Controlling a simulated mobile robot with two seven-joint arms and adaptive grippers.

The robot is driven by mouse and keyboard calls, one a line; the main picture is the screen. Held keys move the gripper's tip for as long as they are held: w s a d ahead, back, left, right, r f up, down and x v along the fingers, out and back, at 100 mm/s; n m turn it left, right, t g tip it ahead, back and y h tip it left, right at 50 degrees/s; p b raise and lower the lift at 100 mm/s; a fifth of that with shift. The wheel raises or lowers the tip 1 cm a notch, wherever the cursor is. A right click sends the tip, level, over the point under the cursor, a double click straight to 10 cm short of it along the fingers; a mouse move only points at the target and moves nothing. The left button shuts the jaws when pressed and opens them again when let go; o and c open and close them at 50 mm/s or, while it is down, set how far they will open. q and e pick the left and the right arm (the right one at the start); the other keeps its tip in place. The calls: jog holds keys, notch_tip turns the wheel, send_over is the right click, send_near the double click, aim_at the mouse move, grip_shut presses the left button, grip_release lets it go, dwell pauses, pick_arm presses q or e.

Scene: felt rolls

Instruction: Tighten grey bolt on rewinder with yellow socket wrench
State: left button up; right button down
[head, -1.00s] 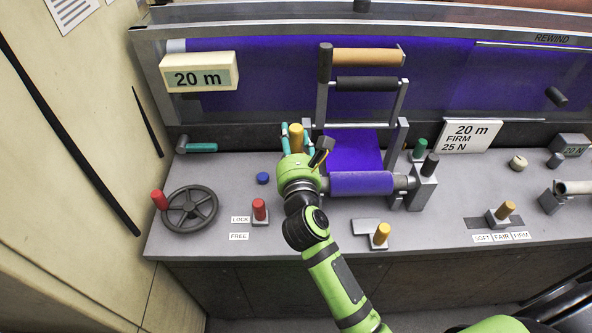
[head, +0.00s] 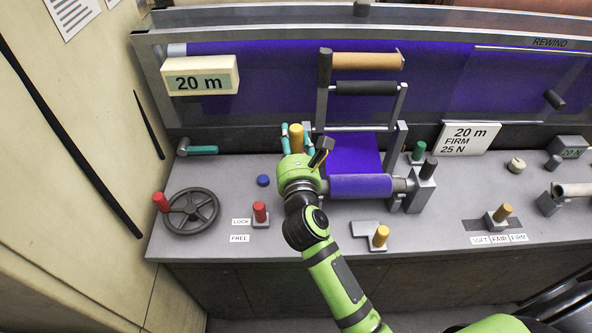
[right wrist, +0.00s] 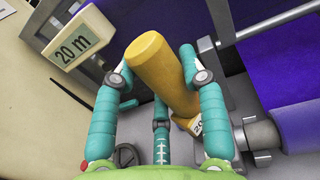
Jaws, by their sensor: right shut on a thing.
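My right gripper (head: 296,146) has its teal fingers around the upright yellow handle (head: 297,138) of what looks like the socket wrench, at the left end of the rewinder's purple roll. In the right wrist view the yellow handle (right wrist: 162,72) stands tilted between the fingers. The wrench's socket end is hidden by the gripper and handle. I cannot make out the grey bolt. My left gripper is not in view.
The purple roll (head: 361,185) lies right of the gripper, with upright frame arms behind it. A red lever (head: 260,211), a handwheel (head: 192,211) and a yellow-knobbed lever (head: 380,236) stand on the grey bench.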

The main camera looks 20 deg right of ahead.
aim_at(292, 128)
jog(key=shift+r+p, duration=2.75)
jog(key=shift+r, duration=0.35)
jog(key=f+b, duration=0.1)
jog(key=b, duration=0.4)
jog(key=shift+f, duration=0.15)
